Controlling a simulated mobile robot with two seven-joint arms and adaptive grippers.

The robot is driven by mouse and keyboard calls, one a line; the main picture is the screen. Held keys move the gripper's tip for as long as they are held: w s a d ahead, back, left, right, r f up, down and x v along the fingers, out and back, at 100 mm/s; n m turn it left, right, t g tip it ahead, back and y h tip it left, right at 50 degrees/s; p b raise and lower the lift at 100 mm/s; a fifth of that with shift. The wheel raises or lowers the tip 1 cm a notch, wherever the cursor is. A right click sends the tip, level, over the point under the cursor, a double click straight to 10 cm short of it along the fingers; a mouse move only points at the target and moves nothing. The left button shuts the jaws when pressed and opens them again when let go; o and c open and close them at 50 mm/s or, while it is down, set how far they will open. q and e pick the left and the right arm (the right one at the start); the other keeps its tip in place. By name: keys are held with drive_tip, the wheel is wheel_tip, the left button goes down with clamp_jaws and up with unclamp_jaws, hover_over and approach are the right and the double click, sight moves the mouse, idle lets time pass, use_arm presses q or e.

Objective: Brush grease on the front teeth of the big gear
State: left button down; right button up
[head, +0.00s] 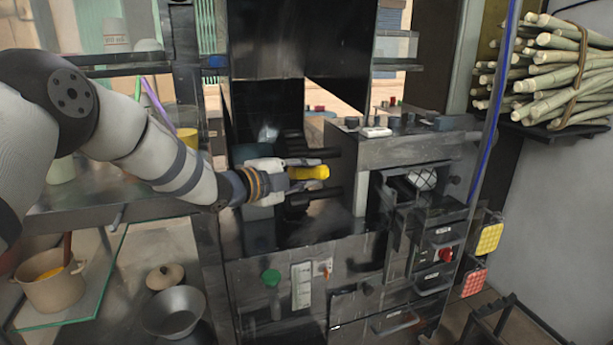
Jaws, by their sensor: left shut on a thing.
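My left gripper (299,174) reaches in from the left and is shut on a yellow object (309,172). The object looks like a short handle, perhaps that of the grease brush; no bristles can be made out. The gripper is in front of the dark upright opening of the press (345,225), left of its grey upper housing. I cannot make out the big gear or its teeth; the area behind the gripper is dark and partly covered by it. My right gripper is not in view.
Sugarcane stalks (560,75) lie bundled on a shelf at the upper right. A pot (50,285) stands on a glass shelf at the lower left, with a metal bowl (174,312) nearby. A small white item (376,132) lies on the housing top. Yellow and red pads (489,238) hang at right.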

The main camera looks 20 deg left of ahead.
use_arm(q)
drive_tip(key=shift+w+a+b, duration=0.4)
drive_tip(key=shift+w+a, duration=0.05)
drive_tip(key=shift+w, duration=0.25)
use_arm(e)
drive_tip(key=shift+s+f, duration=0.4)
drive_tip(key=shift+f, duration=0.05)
use_arm(q)
drive_tip(key=shift+d, duration=0.1)
